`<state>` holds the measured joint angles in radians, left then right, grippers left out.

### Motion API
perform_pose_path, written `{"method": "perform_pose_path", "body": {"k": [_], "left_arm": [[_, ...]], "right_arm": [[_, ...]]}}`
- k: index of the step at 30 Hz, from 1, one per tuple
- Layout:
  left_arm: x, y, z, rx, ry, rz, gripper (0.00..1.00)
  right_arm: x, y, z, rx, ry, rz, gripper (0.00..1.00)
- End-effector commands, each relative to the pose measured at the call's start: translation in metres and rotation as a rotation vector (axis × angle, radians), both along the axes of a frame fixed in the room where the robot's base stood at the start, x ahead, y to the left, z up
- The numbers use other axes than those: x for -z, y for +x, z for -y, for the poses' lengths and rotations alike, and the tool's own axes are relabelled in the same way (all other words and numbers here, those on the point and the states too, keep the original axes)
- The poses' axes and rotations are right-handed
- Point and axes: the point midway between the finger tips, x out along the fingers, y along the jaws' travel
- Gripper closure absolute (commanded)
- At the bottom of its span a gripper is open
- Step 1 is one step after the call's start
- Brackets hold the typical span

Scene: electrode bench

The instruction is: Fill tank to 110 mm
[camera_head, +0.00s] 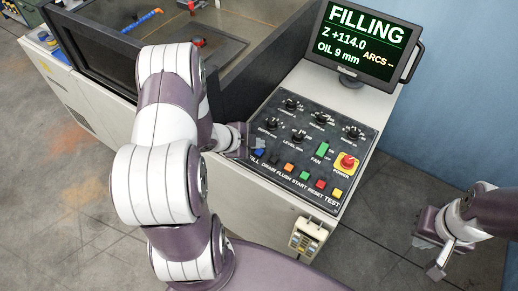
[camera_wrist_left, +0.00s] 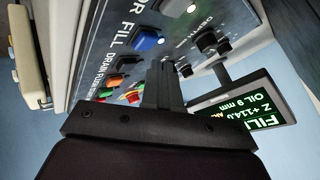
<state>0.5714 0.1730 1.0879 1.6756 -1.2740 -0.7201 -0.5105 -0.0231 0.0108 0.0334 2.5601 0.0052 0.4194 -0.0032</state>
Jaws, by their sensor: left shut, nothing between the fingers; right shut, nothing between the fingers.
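The monitor (camera_head: 362,40) reads FILLING, Z +114.0, OIL 9 mm and ARCS --. The control panel (camera_head: 318,120) below it carries knobs and a row of coloured buttons. The blue FILL button (camera_head: 259,153) is at the row's left end; it also shows in the left wrist view (camera_wrist_left: 148,41). My left gripper (camera_head: 257,144) is shut and empty, with its tips close to this button; I cannot tell whether they touch it. The dark-walled tank (camera_head: 100,52) is at upper left, partly hidden by my left arm. My right gripper (camera_head: 436,271) is shut and empty, right of the console.
A red POWER knob (camera_head: 347,162) on a yellow base and a green FAN switch (camera_head: 322,150) are on the panel. A beige handset (camera_head: 308,237) hangs on the console front. A blue bar (camera_head: 142,20) lies in the tank area. Floor right of the console is clear.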

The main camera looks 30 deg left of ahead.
Motion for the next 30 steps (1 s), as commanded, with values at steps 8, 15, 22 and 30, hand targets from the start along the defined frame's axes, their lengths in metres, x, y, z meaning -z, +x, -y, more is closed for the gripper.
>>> {"method": "perform_pose_path", "body": {"k": [8, 15, 22, 30], "left_arm": [[-0.033, 0.000, 0.000, -0.001, -0.001, 0.000, 1.00], [-0.048, 0.000, 0.000, -0.001, -0.001, 0.000, 1.00], [-0.046, 0.000, 0.000, 0.000, 0.000, 0.000, 1.00], [-0.046, 0.000, 0.000, 0.000, 0.000, 0.000, 1.00]], "right_arm": [[-0.031, 0.000, 0.000, 0.000, 0.000, 0.000, 1.00], [-0.046, 0.000, 0.000, 0.000, 0.000, 0.000, 1.00], [-0.044, 0.000, 0.000, 0.000, 0.000, 0.000, 1.00], [-0.044, 0.000, 0.000, 0.000, 0.000, 0.000, 1.00]]}}
